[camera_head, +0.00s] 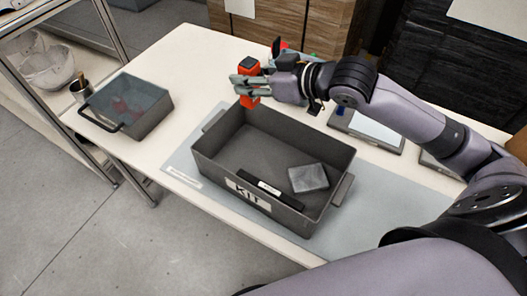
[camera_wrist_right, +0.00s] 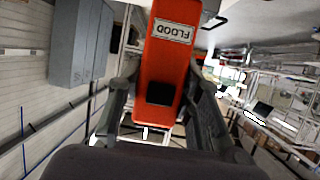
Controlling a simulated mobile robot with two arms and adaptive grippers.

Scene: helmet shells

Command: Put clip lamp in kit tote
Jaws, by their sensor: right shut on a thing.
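The clip lamp (camera_head: 249,72) is an orange-red block with a dark top. My right gripper (camera_head: 250,86) is shut on it and holds it upright, above the far left rim of the kit tote. In the right wrist view the lamp (camera_wrist_right: 167,62) sits between both fingers (camera_wrist_right: 165,108) and shows a "FLOOD" label and a dark square. The kit tote (camera_head: 222,172) is a grey open bin with a "KIT" label on its front. A grey block (camera_head: 309,177) and a black bar with a white label (camera_head: 268,188) lie in it. My left gripper is not in view.
A smaller grey bin (camera_head: 152,119) with a dark handle and something red inside stands at the table's left. A flat grey device (camera_head: 368,128) lies behind the tote at right. Small red and green items show behind my gripper. A shelf rack (camera_head: 62,112) stands left of the table (camera_head: 187,55).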

